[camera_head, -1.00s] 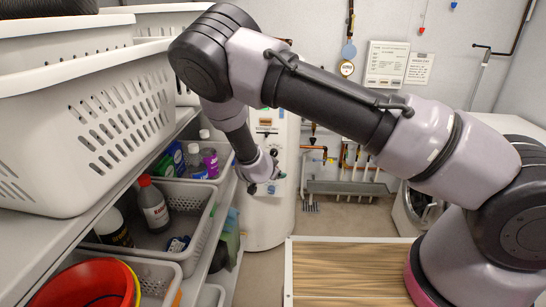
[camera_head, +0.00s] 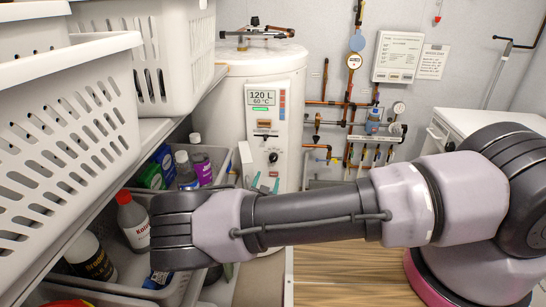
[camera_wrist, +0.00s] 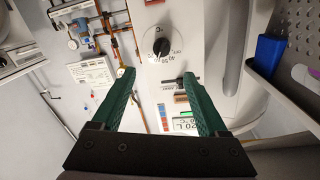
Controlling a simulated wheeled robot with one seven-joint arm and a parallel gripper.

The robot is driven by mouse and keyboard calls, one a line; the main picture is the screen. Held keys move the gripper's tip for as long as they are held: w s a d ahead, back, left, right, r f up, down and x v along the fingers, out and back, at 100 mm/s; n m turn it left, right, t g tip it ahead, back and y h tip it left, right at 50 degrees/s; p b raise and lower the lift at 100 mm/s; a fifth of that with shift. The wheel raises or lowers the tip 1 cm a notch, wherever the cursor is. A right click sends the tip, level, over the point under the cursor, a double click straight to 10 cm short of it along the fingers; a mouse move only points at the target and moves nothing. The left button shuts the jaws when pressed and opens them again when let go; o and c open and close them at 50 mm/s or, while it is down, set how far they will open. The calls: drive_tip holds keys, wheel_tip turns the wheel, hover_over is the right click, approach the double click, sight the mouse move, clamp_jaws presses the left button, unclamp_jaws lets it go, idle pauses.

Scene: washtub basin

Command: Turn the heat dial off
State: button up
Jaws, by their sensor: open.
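The heat dial (camera_head: 273,157) is a small black round knob on the front panel of a white cylindrical water heater (camera_head: 228,105). Above it a display (camera_head: 263,97) reads 120 L and 60 °C. In the wrist view the dial (camera_wrist: 161,48) has a white pointer and a printed scale, and the picture is roughly upside down. My gripper (camera_wrist: 158,74) is open and empty, its green fingers spread to either side with the dial just beyond the tips. In the head view the fingertips of my gripper (camera_head: 266,184) show just below the dial; my arm hides the rest.
White baskets (camera_head: 60,130) stand on a shelf at the left. Bins below hold bottles, including a red-capped one (camera_head: 132,220). Pipes and gauges (camera_head: 352,110) line the back wall. A dark lever or slot (camera_wrist: 182,81) lies on the panel near the right finger.

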sight(273, 160)
drive_tip(key=w, duration=0.8)
drive_tip(key=w+d, duration=0.1)
drive_tip(key=w, duration=0.3)
drive_tip(key=shift+w, duration=0.3)
clamp_jaws()
